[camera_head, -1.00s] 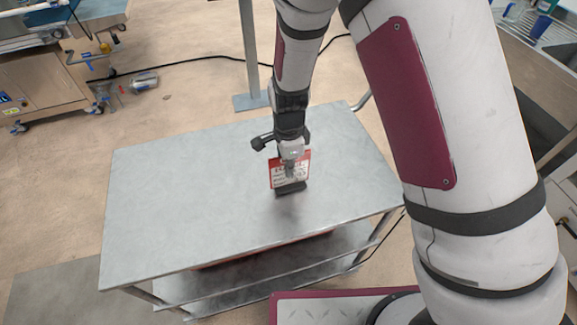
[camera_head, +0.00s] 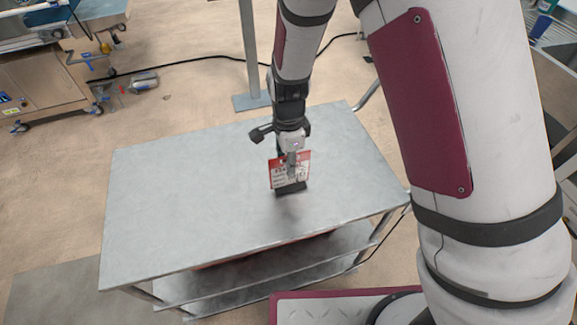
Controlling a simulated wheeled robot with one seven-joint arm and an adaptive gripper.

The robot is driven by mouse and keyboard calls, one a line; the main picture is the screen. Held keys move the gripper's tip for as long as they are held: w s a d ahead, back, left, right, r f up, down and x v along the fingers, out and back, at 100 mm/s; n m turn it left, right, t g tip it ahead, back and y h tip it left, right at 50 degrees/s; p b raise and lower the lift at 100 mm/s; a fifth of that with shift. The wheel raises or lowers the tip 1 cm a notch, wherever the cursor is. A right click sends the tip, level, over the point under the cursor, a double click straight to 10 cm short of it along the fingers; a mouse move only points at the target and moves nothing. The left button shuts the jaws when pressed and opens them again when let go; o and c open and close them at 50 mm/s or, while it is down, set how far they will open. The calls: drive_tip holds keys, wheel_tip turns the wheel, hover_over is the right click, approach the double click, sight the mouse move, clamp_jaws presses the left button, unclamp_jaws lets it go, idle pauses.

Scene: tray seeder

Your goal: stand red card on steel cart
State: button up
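The red card (camera_head: 276,178) has a red border, a white face and a dark base. It stands upright on the top of the steel cart (camera_head: 185,195), right of the middle, and its base looks in contact with the top. My gripper (camera_head: 291,168) points down at the card from above, in front of its face, and hides part of it. At this size I cannot tell whether the fingers are closed on the card or apart from it.
The rest of the cart's top is bare, with free room left of the card. A red thing (camera_head: 265,249) lies on a shelf below. A metal post (camera_head: 249,60) stands behind the cart. A wooden wheeled bench (camera_head: 40,85) is at the upper left.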

wheel_tip(320, 180, up, 10)
drive_tip(key=shift+d+f, duration=0.1)
drive_tip(key=shift+d, duration=0.05)
drive_tip(key=s+d+r+n+t+y, duration=0.1)
drive_tip(key=s+d+r+n, duration=0.2)
drive_tip(key=d+r, duration=0.3)
drive_tip(key=s+d+r+n+t, duration=0.1)
drive_tip(key=s+d+r+n, duration=0.2)
drive_tip(key=r, duration=0.6)
drive_tip(key=s+d+r+n+t, duration=0.1)
drive_tip(key=s+d+r+n, duration=0.2)
drive_tip(key=s, duration=0.3)
drive_tip(key=s+d+r+n+t+h, duration=0.1)
drive_tip(key=s+d+r+n+t, duration=0.1)
drive_tip(key=s+d+r+n, duration=0.2)
drive_tip(key=s+d+n, duration=0.1)
drive_tip(key=s+d, duration=0.1)
drive_tip(key=s, duration=0.1)
drive_tip(key=shift+n, duration=0.4)
drive_tip(key=shift+s, duration=0.1)
